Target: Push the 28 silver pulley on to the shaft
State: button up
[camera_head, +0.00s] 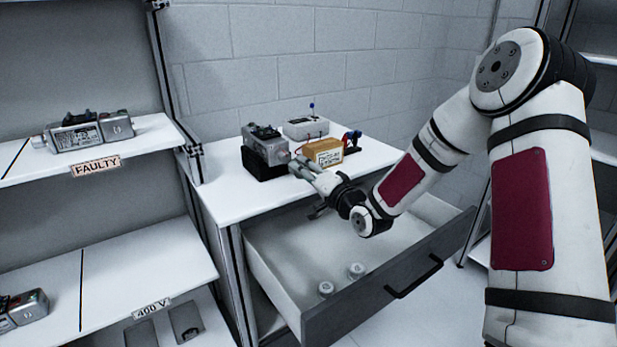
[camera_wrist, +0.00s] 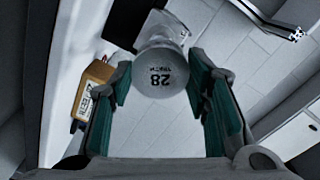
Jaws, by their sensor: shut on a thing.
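The silver pulley marked 28 (camera_wrist: 160,75) is between the green-padded fingers of my gripper (camera_wrist: 163,85) in the wrist view, its numbered face towards the camera. My gripper is shut on it. In the head view my gripper (camera_head: 303,168) is at the front of the servo motor (camera_head: 267,148), which sits on a black block (camera_head: 262,167) on the white bench. The shaft is hidden, so I cannot tell whether the pulley is around it or apart from it.
A brown labelled box (camera_head: 323,152) stands right beside my gripper, with a grey device (camera_head: 305,128) behind. The open drawer (camera_head: 300,262) below holds two small silver pulleys (camera_head: 356,270). Shelves with a FAULTY label (camera_head: 97,166) stand left.

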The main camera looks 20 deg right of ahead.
jog(key=shift+b+x, duration=0.9)
jog(key=shift+x, duration=1.2)
jog(key=shift+w+a, duration=0.15)
jog(key=shift+w, duration=0.3)
jog(key=o, duration=1.4)
jog(key=shift+p+v, duration=0.65)
jog(key=shift+v, duration=0.85)
jog(key=shift+c, duration=0.4)
